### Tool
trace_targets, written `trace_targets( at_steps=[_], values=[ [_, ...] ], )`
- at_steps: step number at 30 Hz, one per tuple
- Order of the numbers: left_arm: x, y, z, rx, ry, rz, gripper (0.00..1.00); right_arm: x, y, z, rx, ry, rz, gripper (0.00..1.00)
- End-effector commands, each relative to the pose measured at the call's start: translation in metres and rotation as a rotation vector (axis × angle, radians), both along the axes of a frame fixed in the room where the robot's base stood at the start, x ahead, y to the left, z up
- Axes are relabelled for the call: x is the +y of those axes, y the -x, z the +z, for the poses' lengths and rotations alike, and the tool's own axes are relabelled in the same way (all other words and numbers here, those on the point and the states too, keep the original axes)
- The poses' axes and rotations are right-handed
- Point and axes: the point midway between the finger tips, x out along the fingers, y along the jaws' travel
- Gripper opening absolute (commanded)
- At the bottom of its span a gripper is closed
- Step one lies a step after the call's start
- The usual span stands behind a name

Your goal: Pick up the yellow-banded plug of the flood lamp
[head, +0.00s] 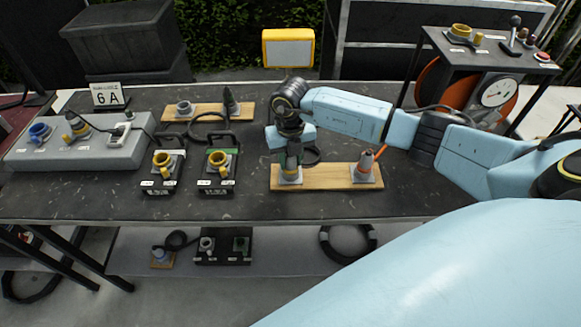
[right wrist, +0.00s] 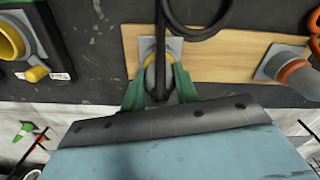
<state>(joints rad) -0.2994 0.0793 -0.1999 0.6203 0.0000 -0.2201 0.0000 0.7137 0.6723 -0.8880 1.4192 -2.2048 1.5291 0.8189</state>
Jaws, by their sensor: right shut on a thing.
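My right gripper (head: 291,160) points down over the left end of the front wooden board. In the right wrist view its green fingers (right wrist: 160,88) are shut on a grey plug (right wrist: 152,72) with a black cable rising from it. The plug stands upright at a square grey holder on the board; whether it has left the holder I cannot tell. Its band is mostly hidden by fingers and cable. The flood lamp (head: 288,48), yellow with a pale face, stands behind the table. My left gripper is not in view.
An orange-banded plug (head: 365,170) stands at the board's right end (head: 328,176). Two black boxes with yellow sockets (head: 162,165) (head: 218,164) stand to the left. Beyond are a grey panel (head: 80,150) and a rear board (head: 207,111). The table's front right is clear.

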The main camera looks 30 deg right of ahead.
Motion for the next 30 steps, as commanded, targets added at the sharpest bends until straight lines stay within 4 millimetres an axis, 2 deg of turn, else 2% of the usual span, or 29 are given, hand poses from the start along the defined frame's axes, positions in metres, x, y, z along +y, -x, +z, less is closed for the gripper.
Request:
trace_targets(
  at_steps=[8, 11, 18, 23, 30],
  values=[
    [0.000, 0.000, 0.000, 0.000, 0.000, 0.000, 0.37, 0.000, -0.001, 0.005, -0.003, 0.000, 0.000, 0.04],
    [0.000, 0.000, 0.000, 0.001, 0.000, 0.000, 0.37, -0.001, -0.002, 0.019, -0.005, 0.000, 0.000, 0.04],
    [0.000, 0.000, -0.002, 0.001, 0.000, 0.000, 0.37, 0.000, -0.002, 0.067, -0.006, 0.000, 0.001, 0.04],
    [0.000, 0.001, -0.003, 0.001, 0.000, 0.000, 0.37, 0.000, -0.001, 0.092, -0.003, 0.000, 0.001, 0.04],
    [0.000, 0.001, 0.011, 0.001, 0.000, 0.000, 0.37, 0.000, 0.000, 0.120, -0.002, 0.001, -0.001, 0.04]
  ],
)
